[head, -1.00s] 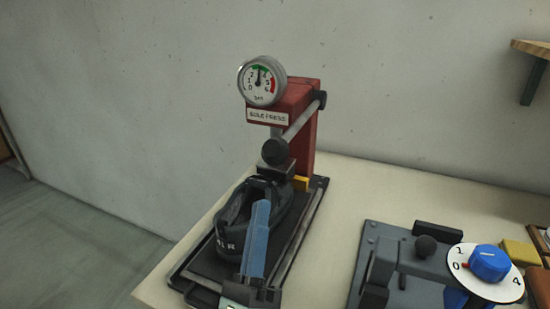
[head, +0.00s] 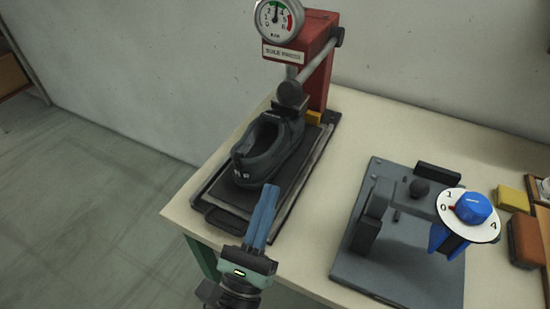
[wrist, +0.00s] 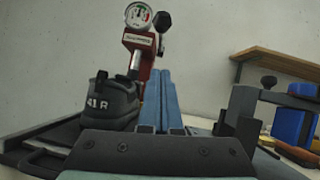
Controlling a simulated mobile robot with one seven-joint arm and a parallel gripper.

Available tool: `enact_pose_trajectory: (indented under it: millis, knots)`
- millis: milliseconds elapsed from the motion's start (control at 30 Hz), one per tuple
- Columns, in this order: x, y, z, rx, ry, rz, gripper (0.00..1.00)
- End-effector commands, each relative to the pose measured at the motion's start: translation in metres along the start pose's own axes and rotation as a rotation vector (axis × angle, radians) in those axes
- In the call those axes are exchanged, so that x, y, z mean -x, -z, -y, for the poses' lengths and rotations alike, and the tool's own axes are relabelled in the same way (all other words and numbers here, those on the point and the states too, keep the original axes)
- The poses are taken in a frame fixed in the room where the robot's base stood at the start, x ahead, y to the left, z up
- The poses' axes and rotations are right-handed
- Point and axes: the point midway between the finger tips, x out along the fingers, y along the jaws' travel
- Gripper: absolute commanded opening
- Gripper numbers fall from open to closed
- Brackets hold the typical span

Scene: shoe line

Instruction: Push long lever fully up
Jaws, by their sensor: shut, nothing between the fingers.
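The red sole press (head: 319,66) stands at the back of the table, with a round gauge (head: 279,20) on top. Its long lever (head: 318,62) is a grey bar ending in a black ball knob (head: 290,94), and slopes down toward the front from a pivot on the red column. The knob also shows in the wrist view (wrist: 162,21). A dark shoe (head: 268,150) sits on the press tray below the knob. My gripper (head: 268,190) has its blue fingers together, empty, in front of the shoe at the tray's front right, apart from the lever.
A grey fixture (head: 400,240) with a black knob and a blue dial (head: 473,208) stands to the right. A yellow block (head: 511,198) and a brown block (head: 524,242) lie beyond it. The wall is close behind the press.

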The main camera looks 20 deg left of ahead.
Motion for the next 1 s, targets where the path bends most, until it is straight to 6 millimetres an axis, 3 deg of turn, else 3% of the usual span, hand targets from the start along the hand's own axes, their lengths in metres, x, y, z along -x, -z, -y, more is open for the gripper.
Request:
enact_pose_trajectory:
  millis: [467,500,700,1000]
  knots:
    - [-0.099,-0.004,0.002,0.001,0.003,0.003,0.00]
    - [-0.103,-0.013,0.001,-0.001,0.002,0.003,0.00]
    - [-0.117,-0.026,0.001,0.000,0.000,0.001,0.00]
    - [-0.120,-0.029,0.000,0.001,0.000,0.000,0.00]
